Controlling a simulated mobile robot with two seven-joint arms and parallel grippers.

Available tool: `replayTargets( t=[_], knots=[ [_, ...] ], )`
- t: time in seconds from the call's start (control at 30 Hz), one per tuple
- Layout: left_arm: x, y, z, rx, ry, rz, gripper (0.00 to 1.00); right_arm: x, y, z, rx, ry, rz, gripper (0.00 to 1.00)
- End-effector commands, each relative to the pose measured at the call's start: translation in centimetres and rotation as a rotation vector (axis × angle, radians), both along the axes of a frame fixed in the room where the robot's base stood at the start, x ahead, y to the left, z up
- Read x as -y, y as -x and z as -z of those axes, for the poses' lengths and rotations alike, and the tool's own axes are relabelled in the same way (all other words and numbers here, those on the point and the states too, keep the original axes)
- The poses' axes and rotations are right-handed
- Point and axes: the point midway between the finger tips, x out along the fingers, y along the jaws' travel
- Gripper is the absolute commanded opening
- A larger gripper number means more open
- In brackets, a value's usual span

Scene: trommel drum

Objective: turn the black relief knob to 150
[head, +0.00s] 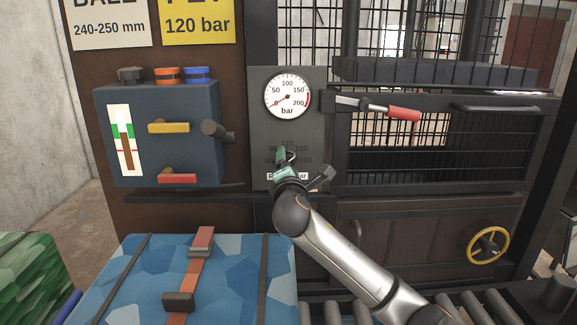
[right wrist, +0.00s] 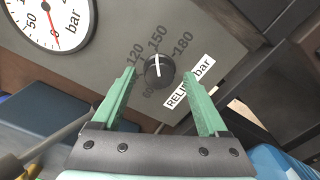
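The black relief knob (right wrist: 159,70) is on the grey gauge panel, with numbers from 60 to 180 around it. In the right wrist view its white mark points roughly toward the printed 150. My right gripper (right wrist: 161,76) is open, with one green finger on each side of the knob. Gaps show between the fingers and the knob, so it is not gripped. In the head view my right gripper (head: 285,163) is in front of the lower panel and hides the knob. My left gripper is not in view.
A round bar gauge (head: 288,95) sits above the knob; its red needle points near 0. To the right is a red-handled lever (head: 390,112). A blue control box (head: 160,135) with yellow and red levers is on the left. A blue patterned bale (head: 130,280) lies in front.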

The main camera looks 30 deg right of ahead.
Motion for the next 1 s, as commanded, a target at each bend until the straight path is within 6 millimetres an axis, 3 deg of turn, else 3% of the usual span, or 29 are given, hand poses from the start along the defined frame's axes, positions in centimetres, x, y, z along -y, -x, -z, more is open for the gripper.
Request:
replayTargets(
  t=[0.27,0.43,1.0],
  knots=[
    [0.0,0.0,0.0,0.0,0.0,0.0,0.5,0.0,0.1,-0.1,0.001,0.001,0.0,0.79],
    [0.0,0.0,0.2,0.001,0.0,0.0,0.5,-0.7,1.1,0.0,0.002,0.001,-0.001,0.79],
    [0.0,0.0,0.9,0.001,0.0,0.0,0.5,-5.9,9.6,0.0,0.002,0.001,-0.003,0.79]
  ],
)
